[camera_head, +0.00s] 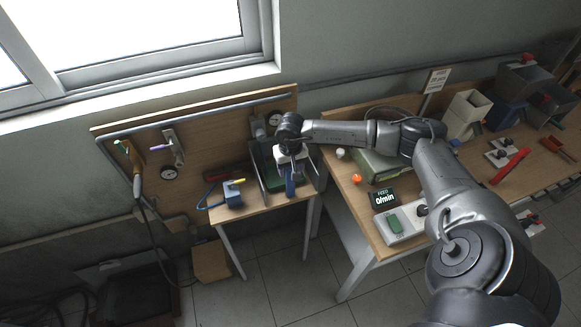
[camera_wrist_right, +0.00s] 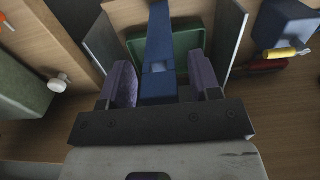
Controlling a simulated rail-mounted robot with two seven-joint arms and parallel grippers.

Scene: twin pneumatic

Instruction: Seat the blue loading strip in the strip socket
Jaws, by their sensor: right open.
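The blue loading strip (camera_wrist_right: 158,40) stretches from the top of the right wrist view down between the fingers of my right gripper (camera_wrist_right: 161,80). The fingers are open, with a gap on each side of the strip. In the head view, my right gripper (camera_head: 291,168) is over the left table, and the strip's blue end (camera_head: 289,187) shows just below it. Behind the strip is a green tray (camera_wrist_right: 188,42) between grey side plates. I cannot pick out the strip socket, nor whether the strip rests in anything. My left gripper is not in view.
A blue block (camera_head: 232,196) with a yellow-handled tool stands left of the gripper. A pegboard (camera_head: 190,125) with tools and a gauge is behind. The right table holds a green unit (camera_head: 378,167), an orange ball (camera_head: 356,178) and a switch box (camera_head: 400,226). A gap separates the tables.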

